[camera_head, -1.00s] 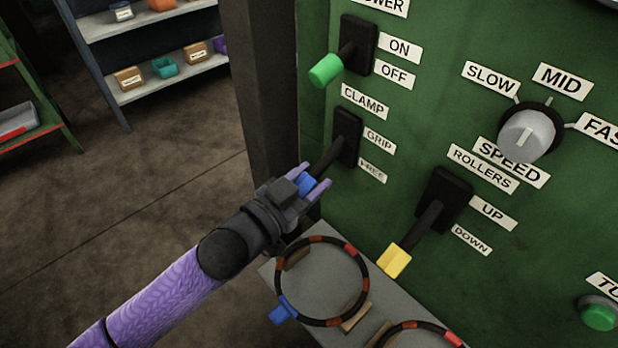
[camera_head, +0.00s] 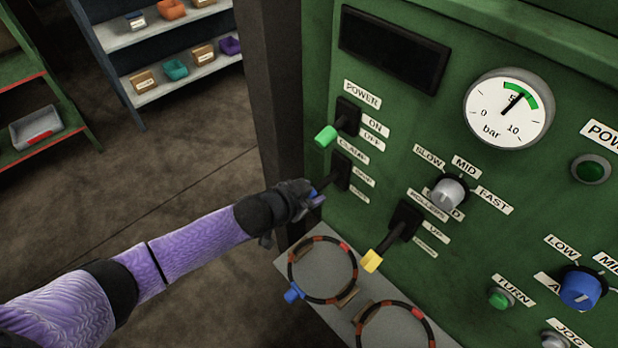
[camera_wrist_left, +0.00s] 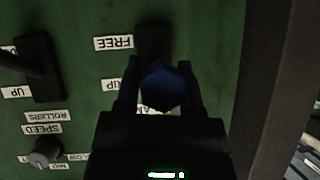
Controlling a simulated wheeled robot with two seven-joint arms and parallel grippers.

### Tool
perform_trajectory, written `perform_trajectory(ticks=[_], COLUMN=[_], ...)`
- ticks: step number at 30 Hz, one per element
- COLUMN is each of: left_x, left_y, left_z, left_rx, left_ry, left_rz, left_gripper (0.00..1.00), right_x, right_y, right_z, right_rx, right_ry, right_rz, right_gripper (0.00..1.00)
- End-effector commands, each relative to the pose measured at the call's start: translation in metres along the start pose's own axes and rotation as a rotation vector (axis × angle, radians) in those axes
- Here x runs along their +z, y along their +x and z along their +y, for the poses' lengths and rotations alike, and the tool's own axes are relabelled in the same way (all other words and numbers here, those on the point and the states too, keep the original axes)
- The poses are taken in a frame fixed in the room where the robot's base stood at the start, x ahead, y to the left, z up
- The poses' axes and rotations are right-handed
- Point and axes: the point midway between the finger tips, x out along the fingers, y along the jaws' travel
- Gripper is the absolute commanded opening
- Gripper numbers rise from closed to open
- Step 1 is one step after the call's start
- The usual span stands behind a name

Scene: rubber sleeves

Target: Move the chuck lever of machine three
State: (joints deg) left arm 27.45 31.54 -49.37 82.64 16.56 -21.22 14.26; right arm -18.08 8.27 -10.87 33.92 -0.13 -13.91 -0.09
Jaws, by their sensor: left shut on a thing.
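The lever under the CLAMP label (camera_head: 353,144) has a dark shaft (camera_head: 328,182) and a blue knob. It sticks out from its dark plate, beside the GRIP and FREE labels. My left gripper (camera_head: 313,196) is shut on its blue knob, mostly hidden by the fingers in the head view. In the left wrist view, the blue knob (camera_wrist_left: 165,87) sits between both fingers, with the upside-down FREE label (camera_wrist_left: 114,42) beside its plate. I cannot tell exactly which label the lever points at. My right gripper is not in view.
The green-tipped POWER lever (camera_head: 327,136) is just above, and the yellow-tipped ROLLERS lever (camera_head: 373,259) is lower right. Below, a grey shelf (camera_head: 330,262) carries two ringed hoops. A dark post (camera_head: 270,90) stands left of the panel. Open floor lies left.

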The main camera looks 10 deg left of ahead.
Motion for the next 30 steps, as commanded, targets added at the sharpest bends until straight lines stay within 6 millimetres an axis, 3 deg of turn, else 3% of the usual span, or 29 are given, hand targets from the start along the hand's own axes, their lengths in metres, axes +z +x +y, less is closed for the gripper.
perform_trajectory(ticks=[1,9,19,30], left_x=[-0.017,-0.027,-0.036,-0.039], left_y=[-0.008,-0.01,-0.01,-0.011], left_z=[-0.004,-0.006,-0.007,-0.007], left_rx=[0.002,0.028,0.051,0.062], left_ry=[0.007,0.026,0.041,0.047], left_rz=[-0.032,-0.252,-0.425,-0.484], left_gripper=[0.0,0.0,0.0,0.0], right_x=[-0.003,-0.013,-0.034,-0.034], right_y=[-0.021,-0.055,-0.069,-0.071], right_z=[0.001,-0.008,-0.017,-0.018], right_rx=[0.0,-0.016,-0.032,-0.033], right_ry=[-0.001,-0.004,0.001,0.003], right_rz=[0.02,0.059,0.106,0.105], right_gripper=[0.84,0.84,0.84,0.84])
